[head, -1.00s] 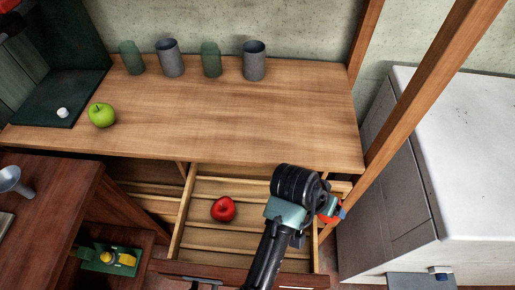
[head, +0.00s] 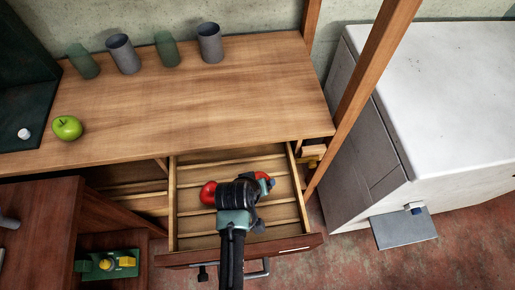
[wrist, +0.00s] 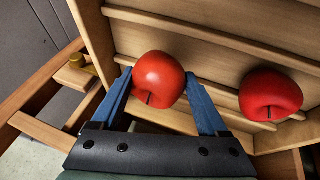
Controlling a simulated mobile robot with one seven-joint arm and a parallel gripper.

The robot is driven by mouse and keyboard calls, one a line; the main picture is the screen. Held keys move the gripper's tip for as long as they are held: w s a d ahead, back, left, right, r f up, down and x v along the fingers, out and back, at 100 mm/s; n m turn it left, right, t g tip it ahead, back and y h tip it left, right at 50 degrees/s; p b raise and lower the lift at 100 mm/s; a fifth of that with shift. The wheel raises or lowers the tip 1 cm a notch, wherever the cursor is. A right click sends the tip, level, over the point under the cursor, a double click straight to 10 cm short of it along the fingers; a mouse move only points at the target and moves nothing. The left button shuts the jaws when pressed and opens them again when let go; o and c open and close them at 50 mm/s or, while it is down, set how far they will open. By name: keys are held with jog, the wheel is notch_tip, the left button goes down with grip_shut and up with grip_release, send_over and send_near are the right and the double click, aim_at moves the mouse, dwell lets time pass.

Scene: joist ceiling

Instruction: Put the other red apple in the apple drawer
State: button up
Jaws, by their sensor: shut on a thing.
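A red apple (wrist: 158,76) is between the two blue fingers of my gripper (wrist: 160,88), which is shut on it. In the head view only a bit of this apple (head: 263,176) shows past my wrist. My gripper is over the right part of the open drawer (head: 193,243). How far the held apple is above the drawer floor is hard to tell. Another red apple (head: 208,193) lies in the drawer, left of my gripper. It also shows at the right in the wrist view (wrist: 270,93), apart from the held one.
The drawer has slats across its floor. The wooden counter (head: 200,105) above it bears a green apple (head: 67,128) and several cups at the back. A wooden post (head: 365,95) and a grey-white cabinet (head: 430,90) stand to the right.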

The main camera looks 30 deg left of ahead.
jog(key=shift+f, duration=1.25)
jog(key=shift+f, duration=0.1)
jog(key=o, duration=1.4)
jog(key=shift+c, duration=0.2)
jog(key=shift+r, duration=0.2)
jog(key=p+v, duration=0.2)
jog(key=v, duration=0.9)
jog(key=shift+s+r, duration=0.2)
jog(key=shift+r, duration=0.15)
